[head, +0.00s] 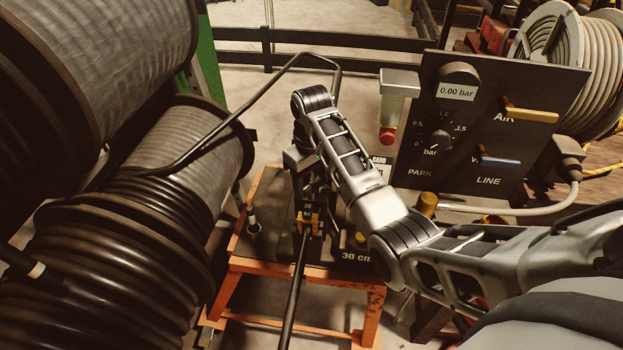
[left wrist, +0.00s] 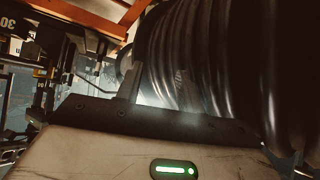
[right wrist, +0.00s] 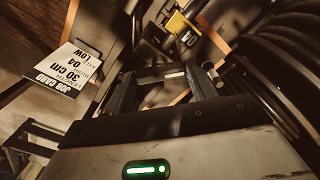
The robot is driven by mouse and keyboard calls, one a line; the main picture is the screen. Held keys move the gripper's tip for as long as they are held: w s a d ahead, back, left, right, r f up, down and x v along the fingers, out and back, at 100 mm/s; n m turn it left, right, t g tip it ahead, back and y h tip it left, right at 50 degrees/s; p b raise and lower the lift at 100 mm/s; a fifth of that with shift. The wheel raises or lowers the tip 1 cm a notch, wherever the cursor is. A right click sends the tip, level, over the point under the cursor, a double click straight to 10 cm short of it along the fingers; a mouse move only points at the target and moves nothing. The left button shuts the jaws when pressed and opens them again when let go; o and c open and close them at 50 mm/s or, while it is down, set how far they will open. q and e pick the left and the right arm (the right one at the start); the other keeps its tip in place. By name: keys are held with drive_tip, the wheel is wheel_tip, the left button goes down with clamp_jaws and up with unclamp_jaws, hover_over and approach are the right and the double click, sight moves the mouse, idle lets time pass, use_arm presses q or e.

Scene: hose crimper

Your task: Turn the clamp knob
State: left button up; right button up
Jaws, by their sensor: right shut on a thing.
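In the head view the clamp block (head: 308,222), dark with yellow parts, stands on an orange-framed bench (head: 255,290). A black hose (head: 293,295) runs from it toward me. My right gripper (head: 300,160) reaches down over the block from above, mostly hidden by its own wrist. In the right wrist view its two fingers (right wrist: 162,85) are shut on a dark bar-like piece with a light mark (right wrist: 165,73), which appears to be the clamp knob; its shape is largely hidden. My left gripper (left wrist: 130,85) shows only in its wrist view, beside black coils; its fingertips are unclear.
Large hose reels (head: 150,245) fill the left side. A control panel (head: 480,120) reads 0.00 bar, with a dial, a yellow lever (head: 530,115) and a blue lever (head: 498,161). A red button (head: 387,136) is left of it. A job card (right wrist: 68,70) reads 30 cm and LOW.

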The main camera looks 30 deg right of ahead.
drive_tip(key=shift+r+m, duration=0.1)
drive_tip(key=shift+m, duration=1.9)
drive_tip(key=o, duration=1)
